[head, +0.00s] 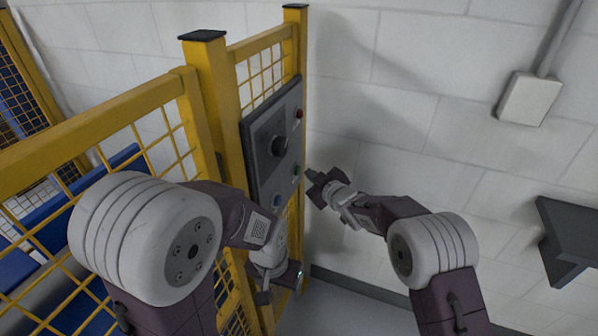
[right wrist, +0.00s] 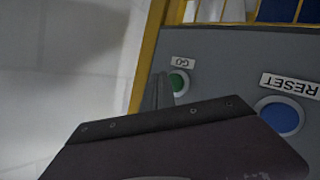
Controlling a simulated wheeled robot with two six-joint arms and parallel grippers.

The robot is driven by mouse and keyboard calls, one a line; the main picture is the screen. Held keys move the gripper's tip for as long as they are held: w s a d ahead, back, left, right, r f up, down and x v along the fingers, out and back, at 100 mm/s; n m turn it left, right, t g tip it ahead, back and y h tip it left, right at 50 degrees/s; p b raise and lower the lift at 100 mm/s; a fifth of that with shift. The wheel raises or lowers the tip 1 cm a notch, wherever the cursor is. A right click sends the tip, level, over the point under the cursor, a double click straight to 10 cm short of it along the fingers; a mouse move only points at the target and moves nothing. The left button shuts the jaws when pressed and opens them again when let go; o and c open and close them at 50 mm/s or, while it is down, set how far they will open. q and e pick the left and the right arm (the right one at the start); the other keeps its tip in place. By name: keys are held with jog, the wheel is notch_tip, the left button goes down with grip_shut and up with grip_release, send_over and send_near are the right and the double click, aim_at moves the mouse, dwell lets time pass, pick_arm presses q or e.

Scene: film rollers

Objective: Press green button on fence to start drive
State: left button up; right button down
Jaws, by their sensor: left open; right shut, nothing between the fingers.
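A dark grey control panel (head: 262,180) is mounted on the yellow fence. Its green button (head: 296,171) is on the panel's lower right; in the right wrist view the green button (right wrist: 179,82) carries a GO label. My right gripper (head: 312,177) is shut and empty, its tips pointing at the panel just right of the green button. In the right wrist view its fingers (right wrist: 163,92) overlap the button's left edge; I cannot tell whether they touch. My left gripper (head: 281,288) is open and empty, low beside the fence below the panel.
The panel also holds a red button (head: 299,114), a black knob (head: 279,146) and a blue RESET button (right wrist: 282,117). A white wall (head: 420,110) stands behind, with a grey box (head: 529,99). A dark ledge (head: 570,240) juts out at right.

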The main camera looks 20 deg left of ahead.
jog(key=shift+a, duration=0.4)
jog(key=shift+a, duration=0.5)
dwell(0.8)
jog(key=shift+d, duration=0.9)
jog(key=shift+s+d, duration=0.1)
jog(key=shift+d, duration=2.4)
